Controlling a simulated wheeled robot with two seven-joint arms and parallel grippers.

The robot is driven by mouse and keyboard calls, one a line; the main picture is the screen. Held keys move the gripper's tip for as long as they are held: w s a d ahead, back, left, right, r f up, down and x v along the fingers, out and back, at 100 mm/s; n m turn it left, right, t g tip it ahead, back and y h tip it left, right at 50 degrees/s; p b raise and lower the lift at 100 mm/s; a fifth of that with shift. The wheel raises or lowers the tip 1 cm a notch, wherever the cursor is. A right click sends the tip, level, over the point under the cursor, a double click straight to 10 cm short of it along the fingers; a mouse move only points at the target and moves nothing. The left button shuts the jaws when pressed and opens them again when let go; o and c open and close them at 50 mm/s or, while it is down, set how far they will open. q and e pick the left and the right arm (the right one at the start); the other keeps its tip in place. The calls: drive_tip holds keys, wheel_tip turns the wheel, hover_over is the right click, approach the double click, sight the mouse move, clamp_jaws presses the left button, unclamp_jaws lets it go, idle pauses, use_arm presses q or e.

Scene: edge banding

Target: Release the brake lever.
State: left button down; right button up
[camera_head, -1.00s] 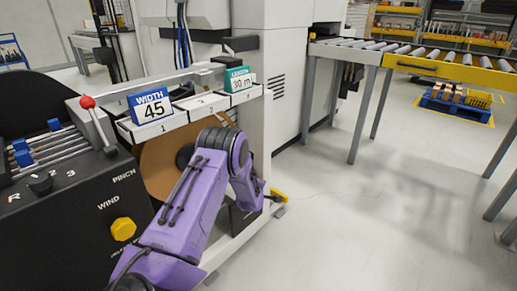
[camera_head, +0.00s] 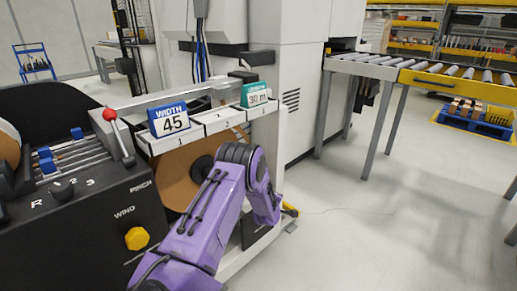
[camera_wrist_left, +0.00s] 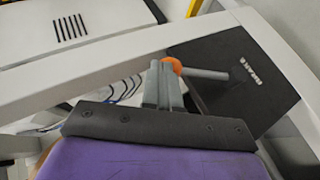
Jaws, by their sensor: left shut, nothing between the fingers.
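The brake lever is a grey rod (camera_wrist_left: 208,74) with an orange knob (camera_wrist_left: 173,65), in the left wrist view. It comes out of a dark box (camera_wrist_left: 232,72) marked BRAKE. My left gripper (camera_wrist_left: 160,68) is shut and empty, its grey fingers upright just left of the rod. The fingers partly cover the knob; whether they touch it I cannot tell. In the head view my purple left arm reaches down beside the machine, and its fingers and the brake lever are hidden. My right gripper is out of view.
A black control panel (camera_head: 90,230) with a red-knobbed lever (camera_head: 110,115) and yellow button (camera_head: 137,238) stands at left. White bins (camera_head: 222,119) with a WIDTH 45 sign (camera_head: 169,121) sit above a brown roll (camera_head: 178,188).

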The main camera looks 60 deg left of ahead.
use_arm(q)
drive_tip(key=p+v, duration=0.4)
drive_tip(key=v, duration=0.9)
drive_tip(key=shift+s+a+r+p, duration=0.2)
drive_tip(key=shift+r+p, duration=0.2)
drive_tip(key=shift+r, duration=0.15)
